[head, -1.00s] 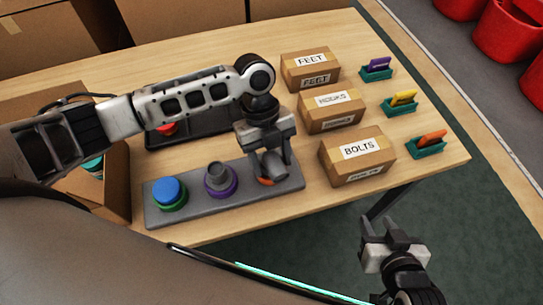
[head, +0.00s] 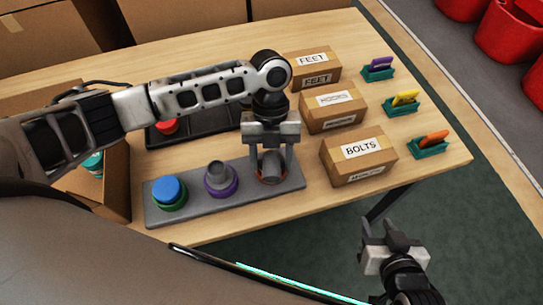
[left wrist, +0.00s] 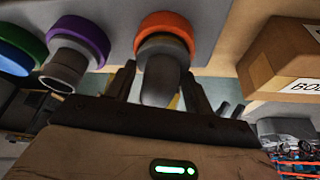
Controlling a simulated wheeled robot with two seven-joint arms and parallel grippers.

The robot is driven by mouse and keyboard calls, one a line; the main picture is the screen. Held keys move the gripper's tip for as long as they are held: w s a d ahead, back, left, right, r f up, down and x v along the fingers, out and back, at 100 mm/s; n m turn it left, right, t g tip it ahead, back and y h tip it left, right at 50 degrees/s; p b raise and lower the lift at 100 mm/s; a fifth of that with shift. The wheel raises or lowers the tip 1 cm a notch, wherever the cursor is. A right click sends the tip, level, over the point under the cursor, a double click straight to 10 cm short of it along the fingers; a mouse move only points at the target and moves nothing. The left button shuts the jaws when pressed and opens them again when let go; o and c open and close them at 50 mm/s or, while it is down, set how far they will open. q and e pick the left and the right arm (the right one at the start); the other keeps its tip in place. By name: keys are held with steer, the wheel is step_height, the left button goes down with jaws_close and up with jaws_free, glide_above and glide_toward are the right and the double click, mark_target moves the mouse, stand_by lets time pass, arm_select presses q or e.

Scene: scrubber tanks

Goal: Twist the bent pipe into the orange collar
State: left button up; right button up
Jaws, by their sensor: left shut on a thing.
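The orange collar (left wrist: 168,27) is at the right end of a grey base plate (head: 195,202). It shows as a thin orange edge in the head view (head: 263,181). A grey bent pipe (left wrist: 161,78) stands in the collar; how deep it sits is hidden. My left gripper (head: 271,172) reaches down over the collar and is shut on the pipe, one finger on each side. In the left wrist view the fingers (left wrist: 160,88) flank the pipe. My right gripper (head: 388,240) hangs off the table's front edge, empty, its fingers apart.
On the same plate are a purple collar (head: 221,186) with a grey pipe and a green collar (head: 172,203) with a blue cap. A BOLTS box (head: 358,157) stands close right of my left gripper. An open cardboard box (head: 115,185) is at the left.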

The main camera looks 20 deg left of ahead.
arm_select(q)
steer(key=shift+m+y, duration=0.3)
steer(key=shift+m, duration=0.5)
steer(key=shift+m, duration=0.7)
steer(key=shift+a, duration=0.1)
steer(key=shift+f+b, duration=0.35)
